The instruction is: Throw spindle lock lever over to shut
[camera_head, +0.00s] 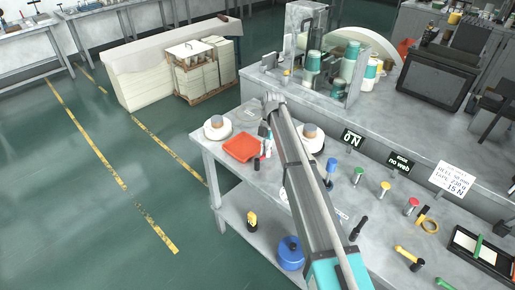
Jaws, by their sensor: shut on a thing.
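My gripper (263,130) is at the far end of my arm, low over the back left of the grey workbench (205,143). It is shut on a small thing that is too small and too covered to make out. I cannot pick out the spindle lock lever in this view. A white reel with a brown-grey core (217,127) lies left of my gripper. A second such reel (315,142) is to the right, partly hidden by my arm.
An orange tray (242,147) lies left of my gripper, close to small bottles. Coloured knobs (358,175) stand along the bench's right part. A machine with teal cups (313,62) stands behind. A blue canister (290,253) sits on the lower shelf. The floor at left is open.

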